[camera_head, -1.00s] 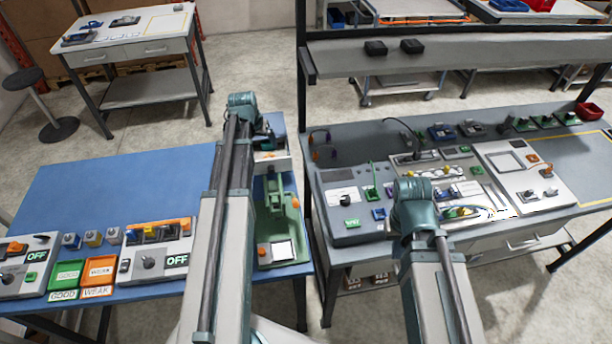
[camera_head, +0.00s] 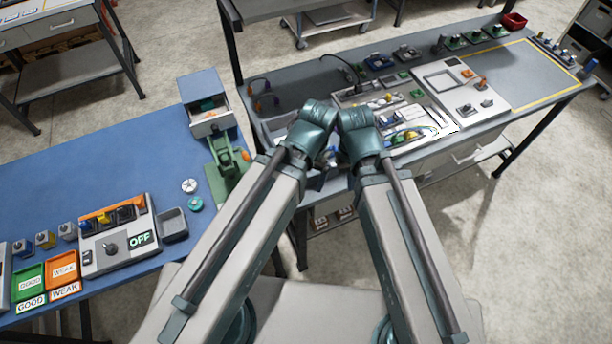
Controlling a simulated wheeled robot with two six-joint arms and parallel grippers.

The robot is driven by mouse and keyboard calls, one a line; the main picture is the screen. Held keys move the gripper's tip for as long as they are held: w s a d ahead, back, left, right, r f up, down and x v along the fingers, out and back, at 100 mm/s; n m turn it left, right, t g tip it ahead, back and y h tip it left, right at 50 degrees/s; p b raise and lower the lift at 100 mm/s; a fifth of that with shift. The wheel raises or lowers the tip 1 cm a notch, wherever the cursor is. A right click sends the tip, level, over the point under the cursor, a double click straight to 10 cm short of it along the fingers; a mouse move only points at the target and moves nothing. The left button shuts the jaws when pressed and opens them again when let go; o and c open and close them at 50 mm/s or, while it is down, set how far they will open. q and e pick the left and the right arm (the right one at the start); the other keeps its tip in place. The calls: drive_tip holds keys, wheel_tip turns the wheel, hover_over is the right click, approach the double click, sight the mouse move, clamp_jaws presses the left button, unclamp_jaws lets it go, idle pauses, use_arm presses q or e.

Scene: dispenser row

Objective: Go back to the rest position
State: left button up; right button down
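My two arms reach forward from the bottom of the head view, and their teal wrists come close together in front of the grey bench (camera_head: 310,85). Only small dark parts of my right gripper (camera_head: 329,159) show in the gap between the wrists. My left gripper is mostly hidden behind its own wrist. The fingers are too covered to tell whether either gripper is open or shut, and I see no object held in them.
The blue table (camera_head: 90,180) at left carries a green press (camera_head: 228,160), a grey box with an OFF display (camera_head: 140,238), and green (camera_head: 30,278) and orange (camera_head: 62,270) trays. A red bin (camera_head: 514,21) stands at the grey bench's far end. Floor at right is clear.

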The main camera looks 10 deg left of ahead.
wheel_tip(320, 180, down, 9)
drive_tip(key=b, duration=0.8)
drive_tip(key=shift+b, duration=0.4)
